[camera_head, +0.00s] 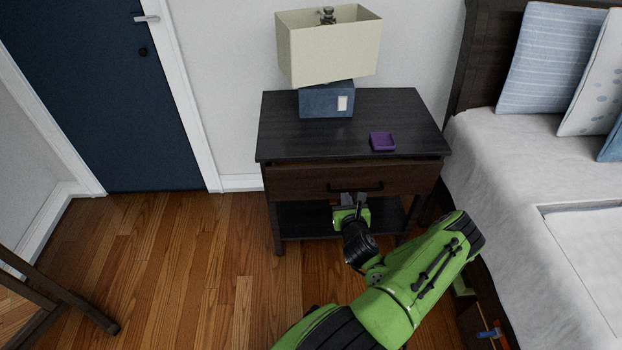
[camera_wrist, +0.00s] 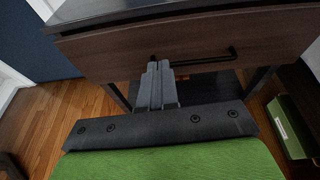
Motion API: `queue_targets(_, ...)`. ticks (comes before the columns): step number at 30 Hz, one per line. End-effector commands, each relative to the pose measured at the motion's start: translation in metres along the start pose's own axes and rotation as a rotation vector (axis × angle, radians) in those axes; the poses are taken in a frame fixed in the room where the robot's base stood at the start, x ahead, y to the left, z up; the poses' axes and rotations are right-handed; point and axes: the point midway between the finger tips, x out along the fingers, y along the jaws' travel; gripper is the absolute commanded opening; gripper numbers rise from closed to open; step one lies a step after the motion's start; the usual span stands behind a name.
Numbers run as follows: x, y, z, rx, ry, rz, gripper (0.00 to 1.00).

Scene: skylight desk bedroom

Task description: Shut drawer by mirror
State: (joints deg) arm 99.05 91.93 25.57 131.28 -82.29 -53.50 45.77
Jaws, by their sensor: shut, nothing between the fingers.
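The dark wooden nightstand (camera_head: 290,148) stands against the wall between the blue door and the bed. Its brown drawer (camera_head: 300,180) has a black bar handle (camera_head: 372,187). The drawer front sits just under the top, with a thin dark strip above it; I cannot tell how far out it stands. My gripper (camera_head: 350,198) is shut and empty at the drawer front, by the handle's left part. In the wrist view the fingers (camera_wrist: 159,66) overlap the left end of the handle (camera_wrist: 205,61) on the drawer front (camera_wrist: 120,50); contact is unclear.
A lamp (camera_head: 328,45) with a blue base and a small purple tray (camera_head: 382,142) stand on the nightstand. The bed (camera_head: 520,170) is close on the right. A dark wooden frame (camera_head: 60,290), possibly the mirror's, stands lower left. The floor (camera_head: 170,260) between is clear.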

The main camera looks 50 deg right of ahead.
Motion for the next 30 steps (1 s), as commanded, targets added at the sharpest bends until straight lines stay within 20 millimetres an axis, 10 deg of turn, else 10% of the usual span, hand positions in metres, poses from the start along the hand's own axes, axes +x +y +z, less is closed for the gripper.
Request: queue_targets(30, 0.135, -0.01, 0.008, 0.041, 0.002, -0.024, 0.0)
